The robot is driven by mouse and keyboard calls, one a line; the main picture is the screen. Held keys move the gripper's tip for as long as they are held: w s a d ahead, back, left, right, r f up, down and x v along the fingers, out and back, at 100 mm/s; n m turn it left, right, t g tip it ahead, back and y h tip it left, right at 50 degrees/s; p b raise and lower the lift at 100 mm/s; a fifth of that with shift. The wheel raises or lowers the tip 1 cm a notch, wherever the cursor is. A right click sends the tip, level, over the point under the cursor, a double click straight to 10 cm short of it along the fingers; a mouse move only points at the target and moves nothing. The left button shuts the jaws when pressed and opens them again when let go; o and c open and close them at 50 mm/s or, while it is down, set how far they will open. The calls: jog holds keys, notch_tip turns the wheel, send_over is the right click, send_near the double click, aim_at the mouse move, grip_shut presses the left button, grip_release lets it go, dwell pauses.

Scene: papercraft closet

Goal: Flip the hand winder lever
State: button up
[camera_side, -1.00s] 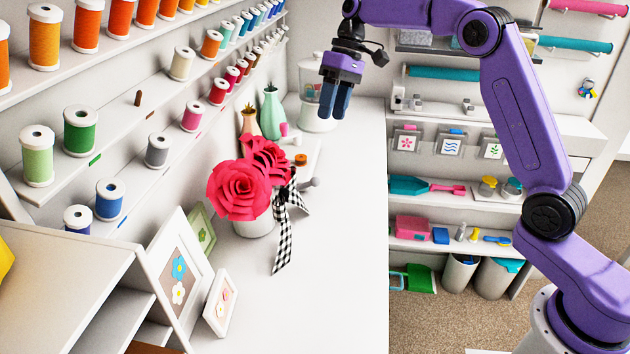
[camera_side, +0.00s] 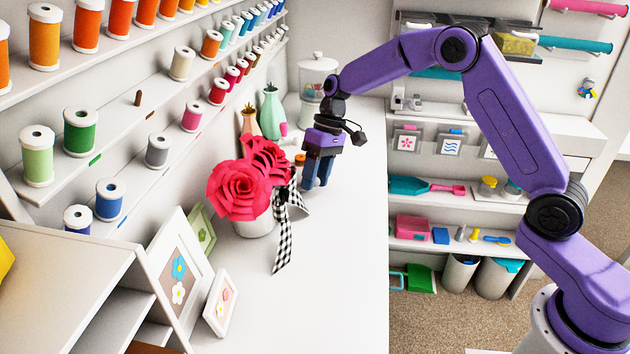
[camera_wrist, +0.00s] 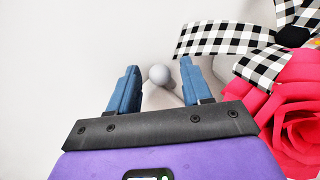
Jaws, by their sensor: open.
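My gripper (camera_side: 315,187) is open and points down over the white counter, right of the red paper roses in the side view. In the wrist view its two blue fingers (camera_wrist: 160,70) stand on either side of a small grey ball knob (camera_wrist: 159,75), which looks like the end of the hand winder lever. I cannot tell whether the fingers touch it. In the side view the gripper hides most of the winder; a small orange part (camera_side: 300,158) beside it may belong to it.
Red paper roses (camera_side: 240,190) in a white pot stand close left of my gripper, with a checkered ribbon (camera_side: 284,235) hanging beside it. Vases (camera_side: 271,112) and a lidded jar (camera_side: 318,68) stand behind. The front of the counter (camera_side: 320,290) is clear.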

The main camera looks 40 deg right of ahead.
jog(key=shift+s+a+f, duration=0.1)
jog(key=shift+a+f, duration=0.15)
jog(key=shift+f, duration=0.4)
grip_shut()
jog(key=shift+w+a+r+g+h, duration=0.2)
jog(key=shift+r+g+h, duration=0.15)
jog(key=shift+g+h, duration=0.2)
grip_release()
jog(key=shift+d, duration=0.1)
jog(key=v, duration=1.7)
jog(key=shift+r, duration=0.2)
